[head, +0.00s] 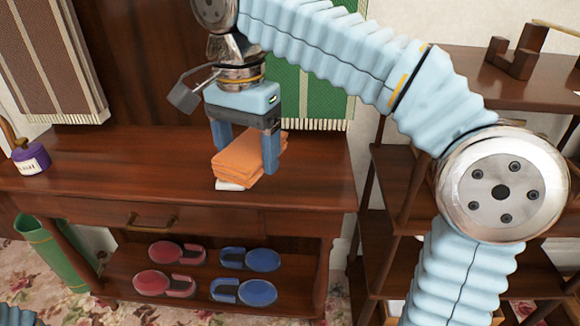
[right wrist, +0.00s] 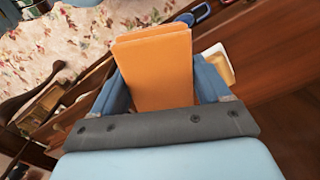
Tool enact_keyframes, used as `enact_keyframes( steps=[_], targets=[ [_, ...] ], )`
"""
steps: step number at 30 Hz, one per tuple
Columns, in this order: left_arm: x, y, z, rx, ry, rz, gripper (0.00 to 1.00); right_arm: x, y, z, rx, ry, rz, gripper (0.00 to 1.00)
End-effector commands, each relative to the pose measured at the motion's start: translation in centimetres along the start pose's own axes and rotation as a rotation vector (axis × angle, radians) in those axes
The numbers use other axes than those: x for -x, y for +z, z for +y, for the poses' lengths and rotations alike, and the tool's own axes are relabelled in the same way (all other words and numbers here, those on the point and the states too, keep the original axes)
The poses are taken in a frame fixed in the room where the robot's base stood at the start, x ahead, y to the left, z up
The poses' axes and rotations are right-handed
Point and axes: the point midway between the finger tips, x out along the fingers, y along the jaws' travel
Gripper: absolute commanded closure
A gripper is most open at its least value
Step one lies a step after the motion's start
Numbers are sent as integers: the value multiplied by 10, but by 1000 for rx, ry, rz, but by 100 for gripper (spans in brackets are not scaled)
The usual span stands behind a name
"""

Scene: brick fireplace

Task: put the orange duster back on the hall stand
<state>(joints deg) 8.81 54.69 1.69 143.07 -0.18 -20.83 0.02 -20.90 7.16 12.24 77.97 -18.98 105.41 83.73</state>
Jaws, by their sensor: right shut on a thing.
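The orange duster (head: 240,162) is a folded orange cloth over the top of the wooden hall stand (head: 120,168). My right gripper (head: 246,160) points down with its blue fingers on either side of the duster and is shut on it. The right wrist view shows the duster (right wrist: 157,68) filling the space between the fingers (right wrist: 165,90). A white, flat thing (head: 231,186) peeks out beneath the duster's front edge. I cannot tell whether the duster touches it or hangs just above it. My left gripper is not in view.
A purple pot (head: 30,160) stands at the top's left end. Red (head: 165,283) and blue (head: 258,292) paddle-like things lie on the lower shelf. A dark shelf unit (head: 440,80) stands at the right. The stand's top is clear between pot and duster.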

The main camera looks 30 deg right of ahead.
Motion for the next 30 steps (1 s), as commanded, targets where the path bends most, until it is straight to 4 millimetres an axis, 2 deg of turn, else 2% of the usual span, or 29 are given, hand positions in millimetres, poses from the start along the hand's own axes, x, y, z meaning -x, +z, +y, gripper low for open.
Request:
enact_keyframes(
  steps=[5,11,12,15,25,30],
  targets=[
    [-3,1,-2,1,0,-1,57,-17,-35,7,-9,2,0,52],
    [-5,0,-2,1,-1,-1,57,-42,-91,18,-8,2,0,52],
    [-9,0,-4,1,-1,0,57,-54,-97,19,-6,4,-1,52],
    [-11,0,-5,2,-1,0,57,-72,-112,22,-4,3,-1,52],
    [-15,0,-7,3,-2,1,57,-105,-137,26,-2,2,-1,52],
    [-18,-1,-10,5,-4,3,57,-128,-135,26,-1,1,0,52]
  ],
)
